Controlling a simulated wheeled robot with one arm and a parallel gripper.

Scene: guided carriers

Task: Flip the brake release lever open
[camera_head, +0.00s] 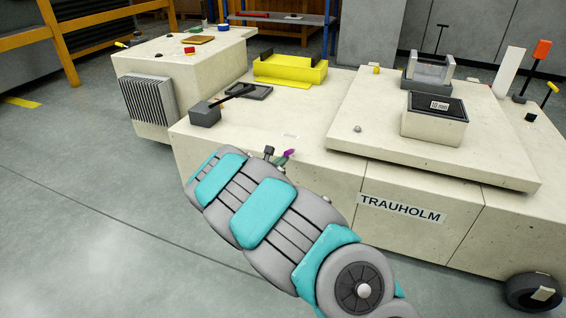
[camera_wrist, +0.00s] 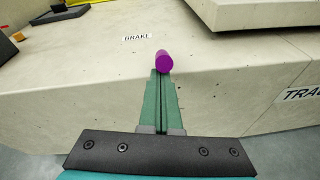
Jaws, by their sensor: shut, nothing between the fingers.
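A purple cylinder (camera_wrist: 164,61), which looks like the end of a lever, shows at the cart's upper front edge, just below the BRAKE label (camera_wrist: 137,37). The label also shows in the head view (camera_head: 290,135), with the purple piece (camera_head: 289,153) below it. My gripper (camera_wrist: 161,74) has its green fingers together and nothing between them. Its tips are right at the purple cylinder in the wrist view; I cannot tell whether they touch it. In the head view my gripper (camera_head: 283,159) is small and partly hidden by my arm. The lever's lower part and pivot are hidden.
The cream TRAUHOLM cart (camera_head: 240,140) carries a grey block (camera_head: 205,114) with a black handle, a yellow tray (camera_head: 290,69) and a raised slab (camera_head: 400,120) on the right. A second carrier (camera_head: 185,57) stands behind left. Floor at left is clear.

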